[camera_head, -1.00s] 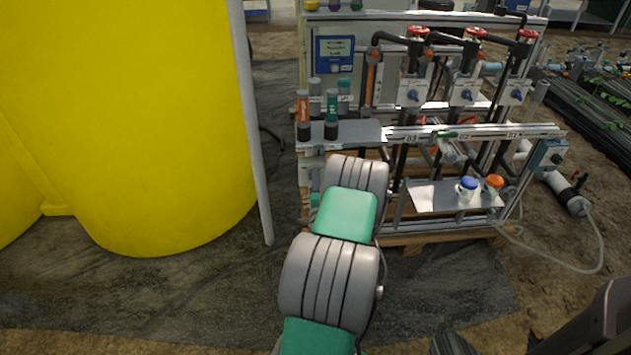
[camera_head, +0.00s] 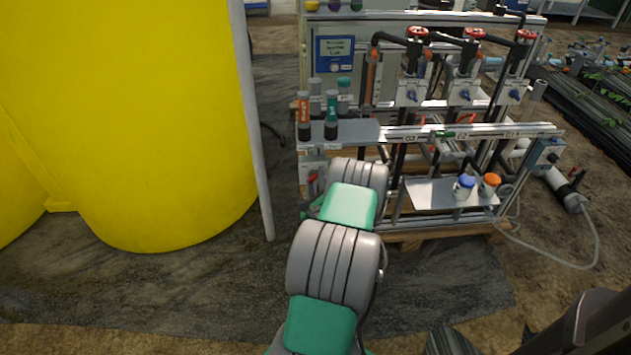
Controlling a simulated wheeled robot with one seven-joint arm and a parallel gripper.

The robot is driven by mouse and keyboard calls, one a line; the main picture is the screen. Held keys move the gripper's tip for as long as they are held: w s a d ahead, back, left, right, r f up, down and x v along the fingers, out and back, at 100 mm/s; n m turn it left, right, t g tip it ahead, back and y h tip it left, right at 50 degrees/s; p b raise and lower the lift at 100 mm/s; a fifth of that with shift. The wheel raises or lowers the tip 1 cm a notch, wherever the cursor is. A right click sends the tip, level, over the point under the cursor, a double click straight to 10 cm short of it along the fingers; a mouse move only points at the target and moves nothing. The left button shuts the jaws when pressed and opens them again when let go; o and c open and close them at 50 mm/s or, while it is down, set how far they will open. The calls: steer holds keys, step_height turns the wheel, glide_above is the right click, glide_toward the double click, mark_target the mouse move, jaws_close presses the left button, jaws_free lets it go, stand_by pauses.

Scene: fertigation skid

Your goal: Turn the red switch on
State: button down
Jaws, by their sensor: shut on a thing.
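A small red part (camera_head: 312,183) shows on the left end of the skid, just left of my arm; it may be the red switch, but it is too small to tell its position. My arm reaches from the bottom middle toward the skid's left end. A green piece of it (camera_head: 313,208) shows just below the red part. My gripper is hidden behind the arm links, so its jaws and what they touch cannot be seen.
Several bottles (camera_head: 331,115) stand on the skid's left shelf. A blue-capped jar (camera_head: 464,187) and an orange-capped jar (camera_head: 488,186) stand on a lower metal shelf (camera_head: 430,197). Red handwheels (camera_head: 472,34) top the pipes. A yellow tank (camera_head: 150,120) and grey post (camera_head: 253,120) are left.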

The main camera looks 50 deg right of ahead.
steer(key=shift+m, duration=0.3)
steer(key=c, duration=1.1)
jaws_free()
steer(key=shift+s, duration=0.1)
steer(key=shift+o, duration=1.1)
steer(key=b+v, duration=0.1)
steer(key=v, duration=0.6)
steer(key=shift+s+a+b, duration=0.25)
steer(key=shift+a+b, duration=0.05)
